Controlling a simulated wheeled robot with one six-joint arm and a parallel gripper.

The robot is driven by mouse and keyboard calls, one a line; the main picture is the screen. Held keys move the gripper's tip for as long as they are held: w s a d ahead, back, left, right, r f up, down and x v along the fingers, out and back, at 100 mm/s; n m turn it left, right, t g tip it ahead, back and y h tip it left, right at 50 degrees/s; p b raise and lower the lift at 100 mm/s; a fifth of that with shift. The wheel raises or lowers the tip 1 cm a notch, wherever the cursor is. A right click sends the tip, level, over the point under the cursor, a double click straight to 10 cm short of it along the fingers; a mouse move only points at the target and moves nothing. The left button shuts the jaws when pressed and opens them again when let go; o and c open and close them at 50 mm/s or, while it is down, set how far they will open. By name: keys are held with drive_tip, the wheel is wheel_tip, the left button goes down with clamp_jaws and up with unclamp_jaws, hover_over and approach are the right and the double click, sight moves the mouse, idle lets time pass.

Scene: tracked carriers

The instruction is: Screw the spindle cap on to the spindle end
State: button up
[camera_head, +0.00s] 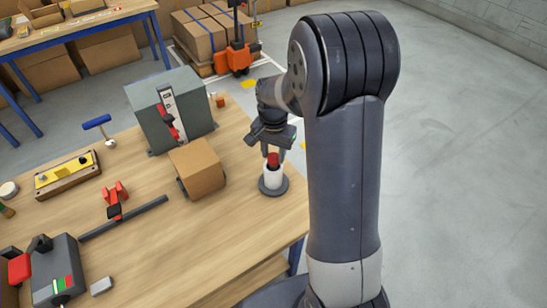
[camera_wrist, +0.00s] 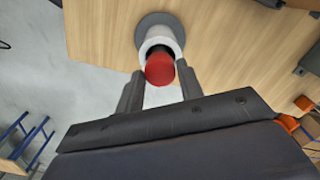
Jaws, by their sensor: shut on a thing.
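The red spindle cap (camera_head: 273,159) is at the top of a white upright cylinder (camera_head: 272,179), the spindle end, on a round dark grey base near the table's right edge. My gripper (camera_head: 272,152) is above it, pointing down. In the wrist view my gripper (camera_wrist: 160,70) has its two dark fingers on either side of the red cap (camera_wrist: 160,70) and is shut on it. A dark part shows between the cap and the white cylinder's rim (camera_wrist: 144,38). I cannot tell whether the cap is seated or threaded, as the lower contact is partly hidden.
A cardboard box (camera_head: 197,168) stands close left of the spindle, with a grey-green machine (camera_head: 170,108) behind it. A red-and-black clamp (camera_head: 116,205) lies further left. The table's front right (camera_head: 245,235) is clear.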

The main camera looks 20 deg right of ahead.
drive_tip(key=m, duration=0.6)
drive_tip(key=shift+m, duration=0.4)
drive_tip(key=shift+m, duration=0.3)
drive_tip(key=m, duration=0.7)
drive_tip(key=shift+m, duration=1.1)
drive_tip(key=m, duration=0.9)
drive_tip(key=shift+m, duration=0.4)
